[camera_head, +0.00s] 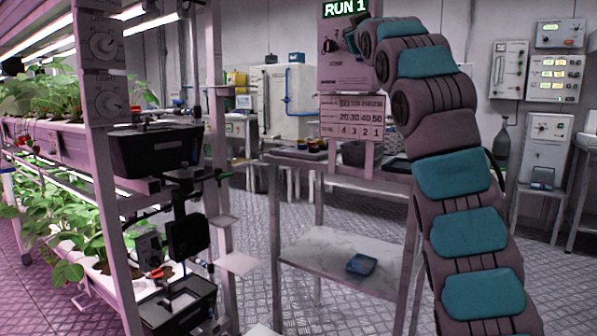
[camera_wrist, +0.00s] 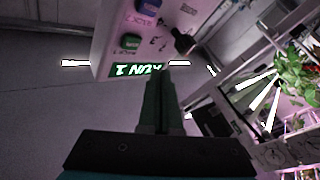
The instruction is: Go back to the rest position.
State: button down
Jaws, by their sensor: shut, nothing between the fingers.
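My arm rises on the right of the head view and curls over at the top. My gripper (camera_wrist: 165,74) shows in the wrist view as two dark fingers lying together, shut and empty. In the head view, the arm's end is beside the grey-pink control panel with the lit green "RUN 1" sign (camera_head: 345,8); the fingers are hard to make out there. In the wrist view, the panel (camera_wrist: 110,38) is upside down beyond the fingertips, with a blue button (camera_wrist: 147,6), a green button (camera_wrist: 131,41) and a dark lever (camera_wrist: 184,41). I cannot tell whether the fingers touch it.
A plant rack (camera_head: 105,200) with lit shelves fills the left. Wall instruments (camera_head: 555,78) hang at the right. Metal floor (camera_head: 380,222) lies open behind the table.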

jog(key=w+f+h, duration=0.1)
jog(key=d+f+m+g, duration=0.1)
jog(key=f, duration=0.1)
jog(key=w+d+f+m+g+h, duration=0.1)
jog(key=f, duration=0.1)
jog(key=shift+w+d+f+h, duration=0.1)
jog(key=shift+w+f+h, duration=0.1)
jog(key=shift+w+h, duration=0.15)
jog(key=s+d+f+m+g, duration=0.15)
jog(key=s+f+g, duration=0.25)
jog(key=s+f, duration=0.5)
jog(key=s+d+f+m+g, duration=0.15)
jog(key=s+f+g, duration=0.25)
jog(key=f, duration=1)
jog(key=s+d+f+m+g, duration=0.15)
jog(key=s+f+g, duration=0.25)
jog(key=s+f, duration=0.5)
jog(key=s+a+f+g, duration=0.3)
jog(key=s+f+g, duration=0.1)
jog(key=s+f, duration=0.9)
jog(key=s+a+f+g, duration=0.3)
jog(key=s+f, duration=1)
jog(key=s, duration=0.8)
jog(key=shift+a+f+g+p, duration=0.35)
jog(key=shift+g+p, duration=0.1)
jog(key=shift+g, duration=0.35)
